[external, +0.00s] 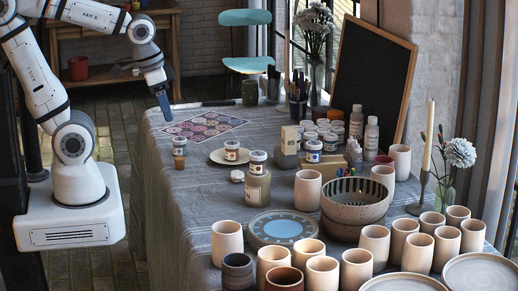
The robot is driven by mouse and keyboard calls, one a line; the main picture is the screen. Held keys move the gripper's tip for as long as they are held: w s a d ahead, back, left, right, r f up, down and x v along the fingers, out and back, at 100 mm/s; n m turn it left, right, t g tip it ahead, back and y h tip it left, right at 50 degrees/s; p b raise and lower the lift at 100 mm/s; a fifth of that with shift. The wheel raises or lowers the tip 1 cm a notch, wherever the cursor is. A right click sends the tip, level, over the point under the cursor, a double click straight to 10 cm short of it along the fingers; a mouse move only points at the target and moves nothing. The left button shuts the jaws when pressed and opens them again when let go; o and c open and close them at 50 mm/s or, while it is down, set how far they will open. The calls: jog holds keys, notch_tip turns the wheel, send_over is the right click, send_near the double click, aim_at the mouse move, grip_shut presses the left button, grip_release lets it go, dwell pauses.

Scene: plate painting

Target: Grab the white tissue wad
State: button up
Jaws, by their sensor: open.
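A small white lump (237,176), which looks like the tissue wad, lies on the grey tablecloth left of a glass jar (257,188). It is too small in the picture to make out its folds. My gripper (164,108) hangs over the far left corner of the table, pointing down, with bluish fingers. It is open, and nothing shows between the fingers. It is well to the upper left of the white lump and apart from it.
A colour chart (205,127) lies near my gripper. A patterned bowl (355,204), a blue-centred plate (257,231) and several cups crowd the right and front. The left table edge is fairly clear.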

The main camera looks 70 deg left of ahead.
jog(key=shift+o, duration=1)
jog(key=n+g+b, duration=0.2)
jog(key=g, duration=0.1)
send_over(238, 171)
jog(key=f, duration=2.5)
jog(key=shift+d+f, duration=0.2)
jog(key=shift+f, duration=0.1)
notch_tip(238, 171, down, 8)
jog(key=shift+a+r+p, duration=0.15)
jog(key=shift+r+p, duration=0.05)
jog(key=shift+p, duration=0.5)
